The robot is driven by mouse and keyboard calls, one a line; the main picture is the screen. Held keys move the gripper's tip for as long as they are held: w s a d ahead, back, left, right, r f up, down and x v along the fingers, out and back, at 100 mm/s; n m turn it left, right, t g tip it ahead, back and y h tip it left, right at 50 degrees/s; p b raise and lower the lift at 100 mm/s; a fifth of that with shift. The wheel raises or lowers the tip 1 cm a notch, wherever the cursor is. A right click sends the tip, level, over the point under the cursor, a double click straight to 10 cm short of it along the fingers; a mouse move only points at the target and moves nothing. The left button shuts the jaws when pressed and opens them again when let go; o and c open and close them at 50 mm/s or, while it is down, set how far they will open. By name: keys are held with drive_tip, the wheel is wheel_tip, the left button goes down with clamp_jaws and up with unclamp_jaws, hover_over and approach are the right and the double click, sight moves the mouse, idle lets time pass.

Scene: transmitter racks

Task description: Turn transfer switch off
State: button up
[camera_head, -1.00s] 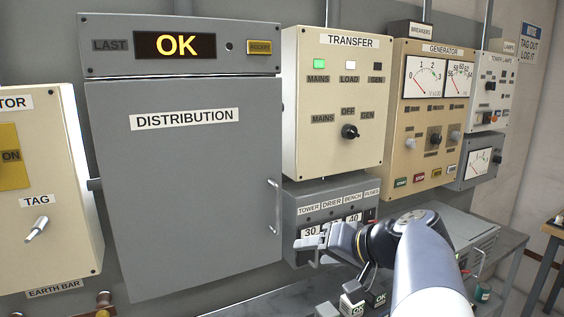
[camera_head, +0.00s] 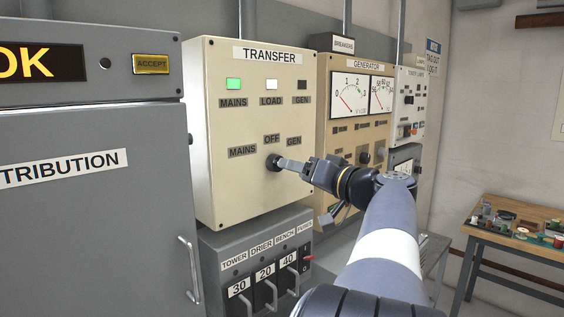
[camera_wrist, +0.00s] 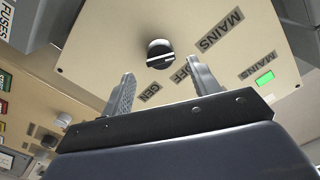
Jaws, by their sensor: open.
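The transfer switch is a round black knob (camera_head: 273,162) on the front of the cream TRANSFER box (camera_head: 225,195), below the MAINS, OFF and GEN labels. In the wrist view the knob (camera_wrist: 160,53) has a white line that lies roughly along the direction of the MAINS label, not the OFF label. My gripper (camera_head: 284,163) is at the knob from the right. In the wrist view its two fingers are apart, with the knob beyond and between the tips (camera_wrist: 162,72). No contact shows there.
The green MAINS lamp (camera_head: 233,84) is lit. The grey breaker box (camera_head: 215,250) sits below, the GENERATOR panel (camera_head: 345,120) to the right, and the grey DISTRIBUTION cabinet (camera_head: 90,230) to the left. A wooden bench (camera_head: 530,245) stands at far right.

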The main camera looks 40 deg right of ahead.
drive_tip(key=shift+w+a+p, duration=0.15)
drive_tip(key=shift+w+p, duration=0.2)
drive_tip(key=shift+w, duration=0.95)
drive_tip(key=shift+w+a+p, duration=0.1)
drive_tip(key=shift+w+p, duration=0.2)
drive_tip(key=shift+w, duration=1)
drive_tip(key=shift+c, duration=0.4)
drive_tip(key=c, duration=0.9)
